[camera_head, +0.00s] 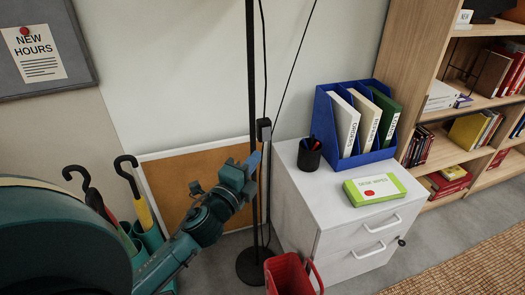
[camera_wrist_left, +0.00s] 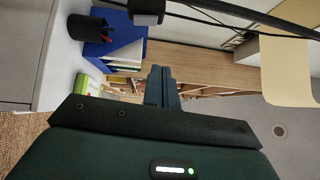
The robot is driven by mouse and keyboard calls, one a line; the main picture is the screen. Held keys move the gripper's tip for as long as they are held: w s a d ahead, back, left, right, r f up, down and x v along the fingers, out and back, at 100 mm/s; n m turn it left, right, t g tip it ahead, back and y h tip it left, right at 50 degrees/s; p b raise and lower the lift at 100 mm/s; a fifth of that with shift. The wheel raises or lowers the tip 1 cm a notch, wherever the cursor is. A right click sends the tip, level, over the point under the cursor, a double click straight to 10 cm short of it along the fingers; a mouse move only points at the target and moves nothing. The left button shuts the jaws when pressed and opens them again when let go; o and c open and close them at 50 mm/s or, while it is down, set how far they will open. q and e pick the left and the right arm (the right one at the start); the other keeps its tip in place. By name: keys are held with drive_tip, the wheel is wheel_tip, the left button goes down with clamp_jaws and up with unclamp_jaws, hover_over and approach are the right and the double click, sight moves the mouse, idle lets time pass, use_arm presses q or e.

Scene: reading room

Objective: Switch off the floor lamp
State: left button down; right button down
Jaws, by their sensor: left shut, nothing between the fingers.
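The floor lamp's thin black pole (camera_head: 251,90) stands against the wall in the head view, with its round black base on the floor. A small black box (camera_head: 264,128) sits beside the pole at about cabinet-top height. A similar dark box (camera_wrist_left: 147,10) shows at the top of the wrist view. A cream shade (camera_wrist_left: 288,70) shows at the right there; I cannot tell whether it is lit. My left gripper (camera_head: 254,160) is shut and empty, its tips just below the box and close to the pole. Whether they touch is unclear. My right gripper is out of view.
A white drawer cabinet (camera_head: 290,185) stands right of the pole, with a blue file holder (camera_head: 350,152), a pen cup (camera_head: 309,155) and a green wipes pack (camera_head: 374,188). A red basket (camera_head: 288,274) is in front. Umbrellas (camera_head: 128,180) stand at left; a bookcase (camera_head: 415,70) at right.

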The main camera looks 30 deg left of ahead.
use_arm(q)
drive_tip(key=shift+s+r, duration=0.1)
drive_tip(key=shift+s, duration=0.8)
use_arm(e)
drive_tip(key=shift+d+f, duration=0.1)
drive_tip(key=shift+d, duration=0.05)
